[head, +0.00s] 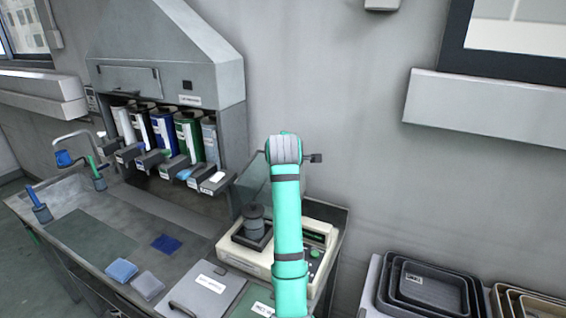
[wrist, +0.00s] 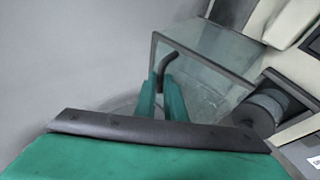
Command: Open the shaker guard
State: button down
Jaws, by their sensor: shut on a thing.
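The shaker guard (head: 256,184) is a clear, dark-edged panel at the back of the white shaker (head: 281,250). It stands raised behind the grey jar (head: 254,222), which shows uncovered. In the wrist view the clear guard (wrist: 212,82) fills the upper middle, and the jar (wrist: 262,108) is at the right. My gripper (wrist: 166,88) has its green fingers shut on the guard's dark bent handle (wrist: 169,62). In the head view my arm hides the fingers and part of the shaker.
A row of coloured canisters (head: 165,132) stands under a grey hood to the left. Blue and grey pads (head: 122,271) lie on the bench. Stacked trays (head: 430,283) are at the lower right. The grey wall (head: 350,120) is close behind the guard.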

jog(key=shift+w+a+r, duration=0.2)
jog(key=shift+a+r, duration=0.4)
jog(key=shift+r, duration=0.15)
jog(key=c, duration=1.9)
grip_release()
jog(key=shift+o, duration=0.3)
jog(key=shift+d+f, duration=0.3)
jog(key=shift+d, duration=0.05)
jog(key=v, duration=1.1)
jog(key=shift+s+f, duration=0.1)
